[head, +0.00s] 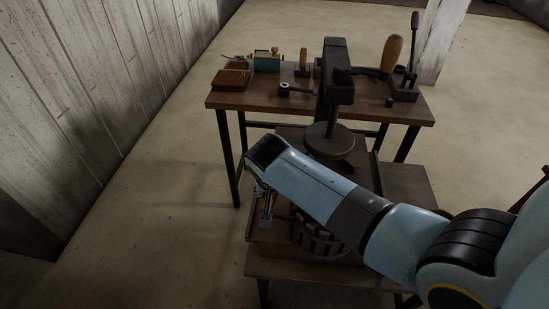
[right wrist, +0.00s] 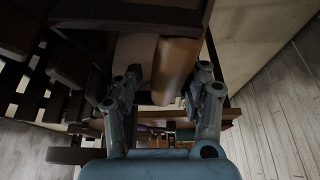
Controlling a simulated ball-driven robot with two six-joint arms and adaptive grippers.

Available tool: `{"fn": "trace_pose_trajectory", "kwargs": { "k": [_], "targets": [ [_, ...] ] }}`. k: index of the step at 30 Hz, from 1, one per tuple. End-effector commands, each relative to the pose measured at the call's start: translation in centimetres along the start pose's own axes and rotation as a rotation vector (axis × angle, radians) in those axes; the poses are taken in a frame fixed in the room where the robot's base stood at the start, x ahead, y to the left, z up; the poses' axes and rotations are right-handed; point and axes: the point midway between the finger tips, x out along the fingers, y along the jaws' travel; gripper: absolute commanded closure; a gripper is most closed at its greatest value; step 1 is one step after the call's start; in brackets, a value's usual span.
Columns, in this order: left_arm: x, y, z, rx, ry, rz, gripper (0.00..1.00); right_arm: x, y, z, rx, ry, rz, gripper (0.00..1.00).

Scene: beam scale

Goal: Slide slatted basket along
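The dark slatted basket (head: 318,243) stands on a low wooden platform (head: 290,268) in the head view, partly hidden behind my right forearm. My right gripper (head: 266,212) points down just left of the basket. In the right wrist view its two fingers (right wrist: 166,98) are spread apart, with a rounded brown wooden piece (right wrist: 174,68) beyond and between them. I cannot tell whether a finger touches that piece. Dark slats (right wrist: 40,85) show at the left of the wrist view. My left gripper is not in view.
A dark upright post (head: 337,75) with a round plate (head: 329,138) rises behind the basket. A workbench (head: 240,100) behind carries a brown box, a teal-sided tool and a wooden-handled lever (head: 392,54). Open floor lies left, up to a plank wall (head: 90,90).

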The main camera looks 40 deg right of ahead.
Motion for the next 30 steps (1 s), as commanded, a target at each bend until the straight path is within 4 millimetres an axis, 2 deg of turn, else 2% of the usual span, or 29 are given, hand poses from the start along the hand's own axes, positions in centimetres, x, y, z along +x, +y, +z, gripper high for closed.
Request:
{"fn": "trace_pose_trajectory", "kwargs": {
  "k": [4,8,21,25,30],
  "targets": [
    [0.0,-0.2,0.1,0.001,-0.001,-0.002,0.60,0.0,0.2,0.4,0.001,-0.008,0.004,0.63],
    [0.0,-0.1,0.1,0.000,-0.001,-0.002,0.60,-1.2,0.2,0.3,-0.001,-0.005,0.003,0.63],
    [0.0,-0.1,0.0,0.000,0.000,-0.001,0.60,-10.2,-0.1,0.1,0.001,-0.001,-0.001,0.63],
    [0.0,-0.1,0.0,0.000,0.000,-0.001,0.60,-11.5,-0.1,0.0,0.000,0.000,0.001,0.63],
    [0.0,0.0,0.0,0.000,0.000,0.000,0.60,-12.0,-0.1,0.0,-0.001,-0.001,0.002,0.63]
  ]
}}
